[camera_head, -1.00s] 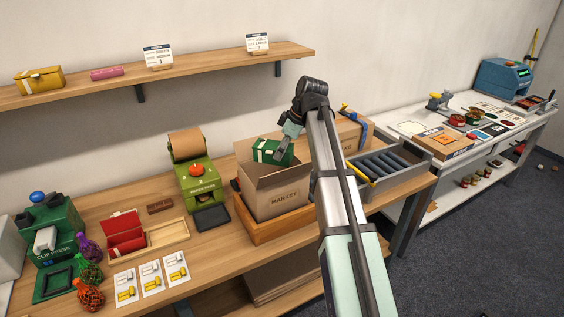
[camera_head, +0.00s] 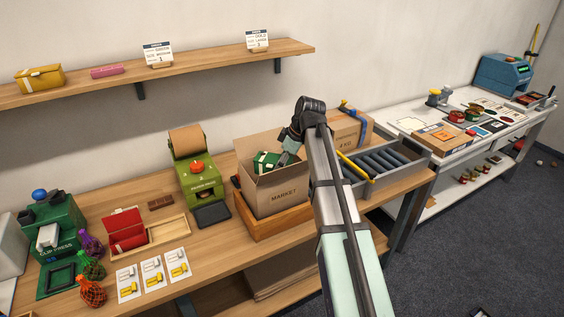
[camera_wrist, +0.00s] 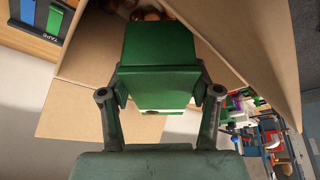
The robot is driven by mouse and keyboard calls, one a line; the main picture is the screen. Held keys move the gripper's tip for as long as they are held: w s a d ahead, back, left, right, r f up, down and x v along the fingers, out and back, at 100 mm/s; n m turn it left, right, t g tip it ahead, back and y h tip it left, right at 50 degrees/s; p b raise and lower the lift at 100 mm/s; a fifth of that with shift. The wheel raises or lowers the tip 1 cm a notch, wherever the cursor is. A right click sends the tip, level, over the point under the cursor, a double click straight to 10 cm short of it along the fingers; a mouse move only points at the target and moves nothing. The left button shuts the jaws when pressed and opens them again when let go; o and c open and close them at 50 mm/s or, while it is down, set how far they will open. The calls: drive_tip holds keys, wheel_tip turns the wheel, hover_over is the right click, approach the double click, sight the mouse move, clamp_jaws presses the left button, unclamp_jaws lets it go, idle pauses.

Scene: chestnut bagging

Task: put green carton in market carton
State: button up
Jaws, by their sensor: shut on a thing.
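The green carton (camera_head: 266,162) with a pale band is inside the opening of the brown market carton (camera_head: 283,195), its top showing above the front wall in the head view. My gripper (camera_head: 284,158) is shut on it. In the wrist view the green carton (camera_wrist: 158,65) fills the middle between the two fingers of my gripper (camera_wrist: 160,95). The cardboard walls of the market carton (camera_wrist: 95,50) surround it. Something brown lies deeper in the box beyond the green carton, too small to name. The market carton stands open in a wooden tray (camera_head: 262,226).
A taped cardboard box (camera_head: 350,128) and a grey roller tray (camera_head: 385,165) stand to the right of the market carton. The green paper-roll machine (camera_head: 200,175) stands to its left. A wall shelf (camera_head: 200,65) runs behind.

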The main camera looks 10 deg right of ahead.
drive_tip(key=shift+f, duration=0.5)
drive_tip(key=o, duration=1.4)
drive_tip(key=shift+c, duration=0.2)
drive_tip(key=shift+r, duration=0.85)
drive_tip(key=b+v, duration=0.2)
drive_tip(key=v, duration=0.9)
drive_tip(key=shift+r, duration=0.25)
drive_tip(key=shift+s+d, duration=0.1)
